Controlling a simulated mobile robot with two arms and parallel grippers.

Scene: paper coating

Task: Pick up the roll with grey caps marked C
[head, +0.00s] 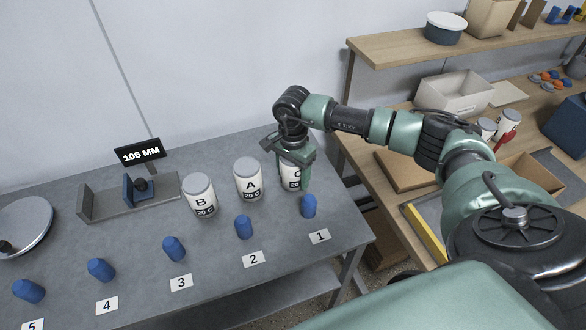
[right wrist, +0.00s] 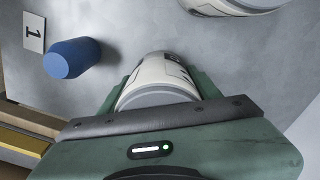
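The roll marked C (head: 290,180) stands upright on the grey table, the rightmost of three white rolls with grey caps. My right gripper (head: 293,178) reaches down over it from above and hides its top and part of its label. In the right wrist view the roll (right wrist: 162,72) lies between the two green fingers, one close along each side. I cannot tell whether the fingers press on it. Roll A (head: 248,182) and roll B (head: 200,198) stand to its left, apart from the gripper. My left gripper is not in view.
Several blue plugs stand at the front by number cards; the one by card 1 (head: 309,206) is close in front of roll C. A grey fixture (head: 100,201) with a 105 MM sign (head: 140,152) stands left. A wooden shelf bench (head: 400,42) is at right.

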